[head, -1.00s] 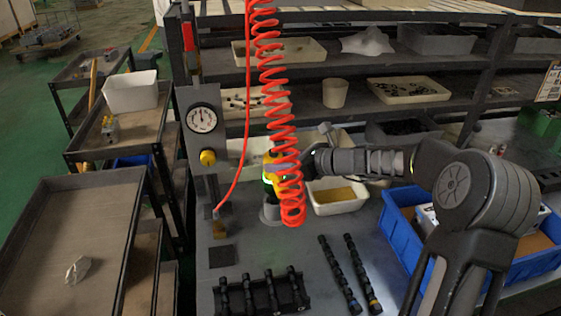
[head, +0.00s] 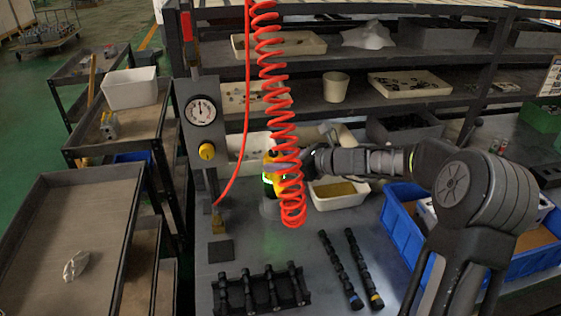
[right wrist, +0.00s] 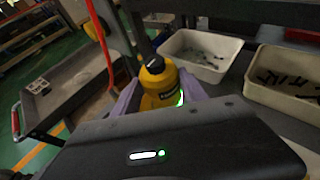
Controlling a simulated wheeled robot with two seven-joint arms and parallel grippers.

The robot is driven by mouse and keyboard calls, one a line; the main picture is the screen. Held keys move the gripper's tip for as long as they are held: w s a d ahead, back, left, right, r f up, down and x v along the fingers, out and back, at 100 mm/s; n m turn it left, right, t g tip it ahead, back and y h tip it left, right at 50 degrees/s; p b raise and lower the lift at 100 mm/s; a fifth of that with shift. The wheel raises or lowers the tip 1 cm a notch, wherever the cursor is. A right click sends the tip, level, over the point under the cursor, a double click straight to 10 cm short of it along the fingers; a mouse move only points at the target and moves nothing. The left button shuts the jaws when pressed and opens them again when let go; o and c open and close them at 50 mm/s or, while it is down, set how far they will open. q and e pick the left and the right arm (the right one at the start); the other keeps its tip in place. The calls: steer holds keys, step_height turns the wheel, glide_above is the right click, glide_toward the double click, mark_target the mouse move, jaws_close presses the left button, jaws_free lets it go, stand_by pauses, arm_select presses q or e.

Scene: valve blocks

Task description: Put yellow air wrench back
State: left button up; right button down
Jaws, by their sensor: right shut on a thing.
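The yellow air wrench (head: 268,165) is in the head view, partly hidden behind the red coiled hose. My right gripper (head: 279,174) reaches in from the right and is shut on the wrench above the grey workbench (head: 330,222). In the right wrist view, the yellow wrench body (right wrist: 158,82) with its dark top stands between the two fingers of my right gripper (right wrist: 152,98). The wrench's lower end is hidden there by my gripper body. My left gripper is not in view.
The red coiled hose (head: 279,125) hangs in front of the wrench. A gauge panel (head: 200,112) stands left of it. A white bin (head: 338,194) and a blue crate (head: 397,232) are to the right. Black camshaft-like parts (head: 262,290) lie in front.

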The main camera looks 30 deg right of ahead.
steer(key=shift+f+b, duration=0.9)
steer(key=shift+f, duration=0.05)
stand_by(0.5)
steer(key=c, duration=0.8)
jaws_free()
steer(key=shift+o, duration=1.4)
steer(key=shift+f, duration=0.3)
steer(key=shift+s, duration=0.1)
steer(key=v, duration=0.7)
steer(key=shift+s+d+r+b, duration=0.2)
steer(key=shift+s+r+b, duration=0.05)
steer(key=shift+r+b, duration=0.05)
